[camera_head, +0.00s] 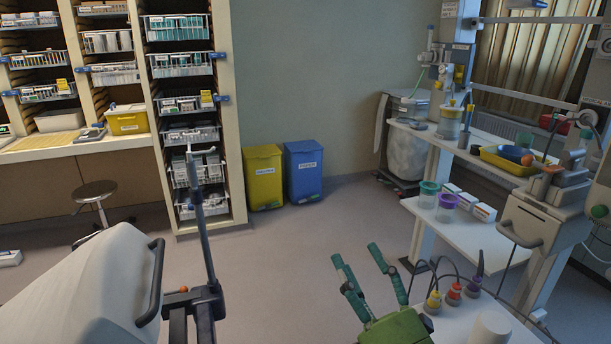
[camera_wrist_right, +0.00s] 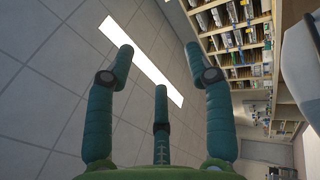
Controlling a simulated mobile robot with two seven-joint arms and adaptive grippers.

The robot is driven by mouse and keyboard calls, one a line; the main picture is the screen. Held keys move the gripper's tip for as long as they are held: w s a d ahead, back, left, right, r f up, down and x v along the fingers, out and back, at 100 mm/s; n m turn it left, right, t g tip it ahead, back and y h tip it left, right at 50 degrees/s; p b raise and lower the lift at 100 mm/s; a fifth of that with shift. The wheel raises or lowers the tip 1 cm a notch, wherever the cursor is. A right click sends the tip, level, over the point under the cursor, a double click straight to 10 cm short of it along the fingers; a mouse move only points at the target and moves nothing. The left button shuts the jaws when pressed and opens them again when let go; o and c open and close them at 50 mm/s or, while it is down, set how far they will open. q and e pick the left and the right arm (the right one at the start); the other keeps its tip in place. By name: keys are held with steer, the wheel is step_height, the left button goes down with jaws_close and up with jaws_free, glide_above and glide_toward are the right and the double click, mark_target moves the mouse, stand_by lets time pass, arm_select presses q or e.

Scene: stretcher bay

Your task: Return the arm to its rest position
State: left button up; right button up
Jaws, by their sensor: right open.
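My right gripper (camera_head: 358,262) is at the bottom centre of the head view, with a green body and teal fingers spread apart and pointing up. Nothing is between its fingers. In the right wrist view the same gripper (camera_wrist_right: 160,80) shows three open, empty fingers against the ceiling and distant shelves. My left gripper is not in the head view.
A stretcher (camera_head: 85,285) stands at the lower left. At the right is a workstation with a shelf (camera_head: 470,235) holding cups and boxes. A yellow bin (camera_head: 263,177) and a blue bin (camera_head: 303,172) stand by the back wall. The middle floor (camera_head: 290,245) is clear.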

steer(key=s+d+f+m+g+h, duration=0.1)
steer(key=d+f+m+g+h, duration=0.3)
steer(key=f, duration=0.4)
steer(key=s+d+f+m+g+h, duration=0.2)
steer(key=d+f+m, duration=0.1)
steer(key=f+m, duration=0.35)
steer(key=s+d+f+m+g+h, duration=0.1)
steer(key=d+f+m+g+h, duration=0.3)
steer(key=f, duration=0.5)
steer(key=s+d+f+m+g+y, duration=0.1)
steer(key=s+f+m+g, duration=0.25)
steer(key=s+f, duration=0.35)
steer(key=s+f+m+g, duration=0.3)
steer(key=s+f+g, duration=0.15)
steer(key=s, duration=0.45)
step_height(320, 180, down, 24)
steer(key=s, duration=0.3)
steer(key=s+d+f+g, duration=0.1)
steer(key=s+d+f, duration=0.1)
steer(key=s+f, duration=1.1)
steer(key=shift+s+d+f+n+g, duration=0.3)
steer(key=shift+s+d+g, duration=0.1)
steer(key=shift+s, duration=0.7)
